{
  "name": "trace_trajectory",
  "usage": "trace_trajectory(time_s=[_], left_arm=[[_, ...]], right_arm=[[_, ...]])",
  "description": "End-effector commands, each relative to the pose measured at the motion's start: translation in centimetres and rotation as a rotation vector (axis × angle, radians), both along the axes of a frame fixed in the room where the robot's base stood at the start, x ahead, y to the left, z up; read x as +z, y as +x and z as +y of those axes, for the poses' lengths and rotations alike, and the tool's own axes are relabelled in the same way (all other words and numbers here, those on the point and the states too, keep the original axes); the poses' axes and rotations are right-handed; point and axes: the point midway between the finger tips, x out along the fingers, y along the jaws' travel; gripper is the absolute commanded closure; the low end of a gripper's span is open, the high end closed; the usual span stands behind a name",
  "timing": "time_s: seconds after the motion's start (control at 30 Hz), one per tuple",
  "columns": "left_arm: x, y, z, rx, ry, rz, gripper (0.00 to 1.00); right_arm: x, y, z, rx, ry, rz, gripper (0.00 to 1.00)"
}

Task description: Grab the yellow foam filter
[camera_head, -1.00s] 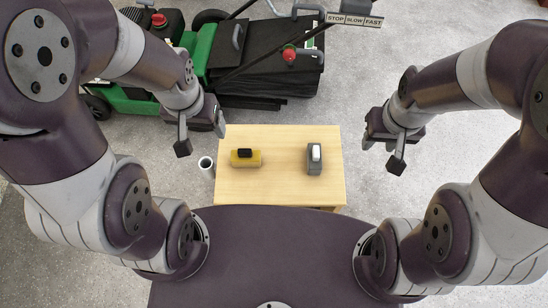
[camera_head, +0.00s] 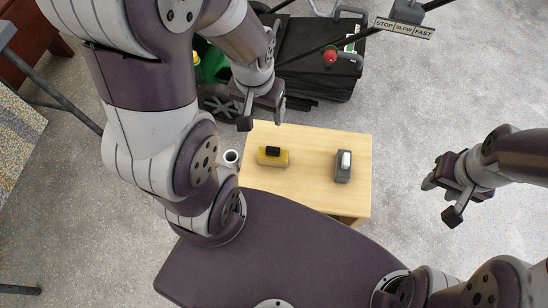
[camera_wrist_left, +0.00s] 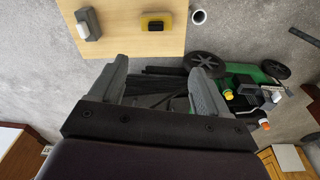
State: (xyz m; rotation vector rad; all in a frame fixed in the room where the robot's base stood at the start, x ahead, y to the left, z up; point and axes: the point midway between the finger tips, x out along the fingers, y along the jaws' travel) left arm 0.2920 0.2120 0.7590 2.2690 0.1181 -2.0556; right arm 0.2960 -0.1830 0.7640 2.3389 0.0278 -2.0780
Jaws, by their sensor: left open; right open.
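The yellow foam filter (camera_head: 273,158) is a small yellow block with a black part on top. It lies on the left half of the light wooden table (camera_head: 308,190). It also shows in the left wrist view (camera_wrist_left: 147,23), near the table's edge. My left gripper (camera_head: 262,118) is open and empty above the table's far left edge, apart from the filter. In the left wrist view its fingers (camera_wrist_left: 158,82) are spread, with nothing between them. My right gripper (camera_head: 440,200) is open and empty over the floor, to the right of the table.
A grey block with a white top (camera_head: 343,166) stands on the table's right half. A white cup (camera_head: 231,157) stands beside the table's left edge. A green and black mower (camera_head: 315,62) stands behind the table. The table between the two blocks is clear.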

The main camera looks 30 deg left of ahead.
Motion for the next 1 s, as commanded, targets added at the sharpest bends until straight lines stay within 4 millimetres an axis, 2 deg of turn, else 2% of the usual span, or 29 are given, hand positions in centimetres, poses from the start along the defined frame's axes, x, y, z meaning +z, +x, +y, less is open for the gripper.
trace_trajectory(time_s=[0.03, 0.17, 0.27, 0.37, 0.47, 0.53, 0.57, 0.6, 0.7, 0.77, 1.0], left_arm=[[-2.0, 0.0, 0.5, 0.033, -0.005, 0.005, 0.23], [-5.3, -0.2, 2.0, 0.153, -0.028, 0.021, 0.23], [-8.7, -0.3, 3.3, 0.322, -0.065, 0.043, 0.23], [-12.6, -0.5, 4.6, 0.562, -0.123, 0.073, 0.23], [-17.0, -0.4, 5.9, 0.912, -0.217, 0.118, 0.23], [-19.5, 0.1, 6.4, 1.224, -0.313, 0.166, 0.23], [-19.6, 0.5, 6.3, 1.355, -0.356, 0.191, 0.23], [-18.7, 1.2, 6.0, 1.484, -0.402, 0.222, 0.23], [-17.4, 2.2, 5.1, 1.675, -0.467, 0.279, 0.23], [-17.5, 2.2, 4.7, 1.729, -0.476, 0.302, 0.23], [-22.8, 2.7, 2.9, 1.751, -0.471, 0.311, 0.23]], right_arm=[[-1.8, 0.0, 0.0, 0.0, 0.0, 0.0, 0.57], [-4.8, 0.0, 0.0, 0.0, 0.0, 0.0, 0.57], [-7.8, 0.0, 0.0, 0.0, 0.0, 0.0, 0.57], [-11.2, 0.0, 0.0, 0.0, 0.0, 0.0, 0.57], [-15.0, 0.0, 0.0, 0.0, 0.0, 0.0, 0.57], [-17.3, 0.0, 0.0, 0.0, 0.0, 0.0, 0.57], [-17.4, 0.0, 0.0, 0.0, 0.0, 0.001, 0.57], [-16.6, 0.0, 0.0, 0.0, 0.0, 0.002, 0.57], [-15.8, 0.0, 0.0, 0.0, 0.0, -0.001, 0.57], [-16.1, 0.0, 0.0, 0.0, 0.0, -0.001, 0.57], [-20.0, 0.0, 0.0, 0.0, 0.0, 0.0, 0.57]])
